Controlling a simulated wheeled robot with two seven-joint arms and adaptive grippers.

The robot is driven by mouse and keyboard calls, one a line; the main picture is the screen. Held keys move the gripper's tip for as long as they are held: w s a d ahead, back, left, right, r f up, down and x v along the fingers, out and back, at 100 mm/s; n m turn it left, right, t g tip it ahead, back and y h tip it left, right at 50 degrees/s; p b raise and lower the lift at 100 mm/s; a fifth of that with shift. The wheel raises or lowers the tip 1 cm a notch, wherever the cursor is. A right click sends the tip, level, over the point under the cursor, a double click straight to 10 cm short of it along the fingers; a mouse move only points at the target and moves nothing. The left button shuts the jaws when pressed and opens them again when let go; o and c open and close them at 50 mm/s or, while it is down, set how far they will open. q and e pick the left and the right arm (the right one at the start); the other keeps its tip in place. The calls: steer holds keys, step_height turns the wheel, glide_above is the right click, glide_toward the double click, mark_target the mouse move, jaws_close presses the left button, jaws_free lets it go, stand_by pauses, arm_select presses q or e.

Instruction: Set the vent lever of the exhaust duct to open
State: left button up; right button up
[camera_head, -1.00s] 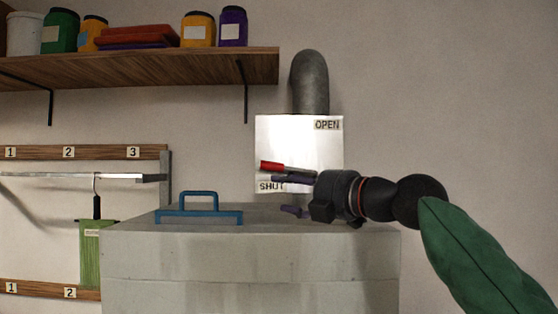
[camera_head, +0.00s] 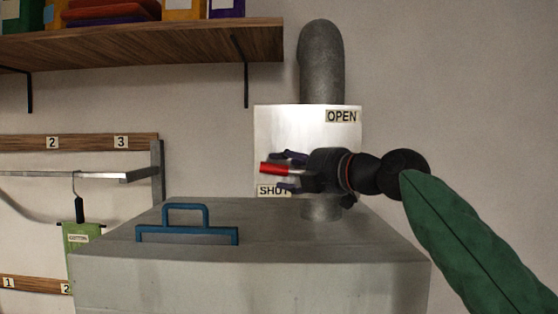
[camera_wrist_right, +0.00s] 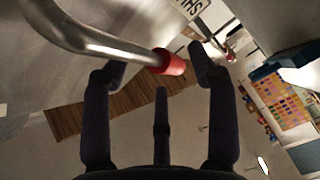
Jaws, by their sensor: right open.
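The exhaust duct (camera_head: 322,65) is a grey pipe that bends above a white plate (camera_head: 285,130). The plate has an OPEN label (camera_head: 341,116) at upper right and a SHUT label (camera_head: 270,190) at lower left. The vent lever's red grip (camera_head: 273,168) points left, just above SHUT. My right gripper (camera_head: 284,172) is open, with one finger above the lever and one below it. In the right wrist view, the red grip (camera_wrist_right: 170,62) and its metal rod lie between the spread fingers; contact cannot be told. The gripper hides the lever's pivot. My left gripper is not in view.
A numbered rack (camera_head: 85,142) with a hanging green piece (camera_head: 82,245) is at left. The wall at right is bare.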

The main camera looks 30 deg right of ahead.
mark_target(285, 168)
steer(key=shift+a+p+x, duration=0.2)
steer(key=shift+p+x, duration=0.2)
steer(key=shift+x, duration=0.85)
steer(key=shift+w, duration=0.25)
steer(key=shift+s+r, duration=0.1)
steer(key=shift+s, duration=0.05)
jaws_close()
